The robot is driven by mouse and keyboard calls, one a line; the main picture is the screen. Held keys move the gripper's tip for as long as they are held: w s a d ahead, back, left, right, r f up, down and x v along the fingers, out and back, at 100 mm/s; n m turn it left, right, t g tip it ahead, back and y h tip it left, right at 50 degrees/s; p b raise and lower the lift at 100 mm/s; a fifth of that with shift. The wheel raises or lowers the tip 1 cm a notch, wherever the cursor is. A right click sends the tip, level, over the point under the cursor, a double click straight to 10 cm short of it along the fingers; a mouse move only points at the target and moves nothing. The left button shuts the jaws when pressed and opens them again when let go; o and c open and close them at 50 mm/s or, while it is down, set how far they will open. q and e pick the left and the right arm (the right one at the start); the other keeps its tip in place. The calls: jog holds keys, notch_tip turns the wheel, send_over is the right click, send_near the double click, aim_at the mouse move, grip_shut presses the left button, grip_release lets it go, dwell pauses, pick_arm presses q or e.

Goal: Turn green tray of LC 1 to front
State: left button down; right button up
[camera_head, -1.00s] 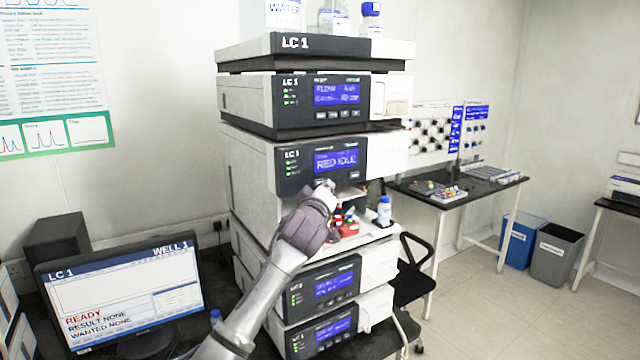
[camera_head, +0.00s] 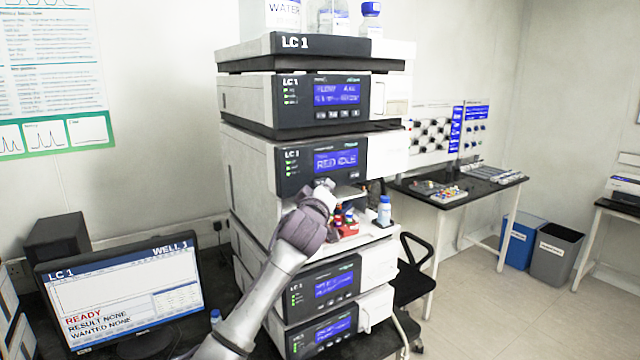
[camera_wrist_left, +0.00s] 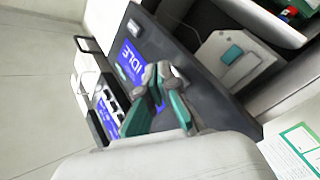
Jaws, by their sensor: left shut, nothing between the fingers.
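The LC 1 stack (camera_head: 295,60) stands at the centre. Its sampler module has a dark front panel with a blue display (camera_head: 335,160) reading "RED IDLE"; part of that display also shows in the wrist view (camera_wrist_left: 131,62). My left gripper (camera_head: 327,187) is shut and empty, its fingertips at the panel just below the display. I cannot tell whether they touch a button. In the open bay below, a red tray (camera_head: 354,234) with coloured vials faces front, partly behind my gripper. A green tray cannot be made out. My right gripper is out of view.
A blue-capped bottle (camera_head: 384,211) stands on the ledge right of the bay. More LC modules sit below. A monitor (camera_head: 125,290) reading "READY" is at lower left. A side table (camera_head: 420,198) with vials and bins (camera_head: 555,255) stand at right.

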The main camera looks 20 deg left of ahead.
pick_arm(q)
jog(key=shift+w+a, duration=0.2)
jog(key=shift+a, duration=0.1)
jog(key=shift+w+a, duration=0.25)
jog(key=shift+a, duration=0.05)
dwell(0.7)
dwell(0.4)
jog(key=shift+s+d, duration=0.55)
jog(key=shift+d, duration=0.1)
jog(key=shift+s+d+b, duration=0.3)
jog(key=shift+s+d, duration=0.45)
jog(key=shift+d, duration=0.25)
jog(key=shift+s+d+b, duration=0.25)
jog(key=shift+s+d, duration=0.5)
jog(key=shift+d, duration=0.2)
dwell(3.7)
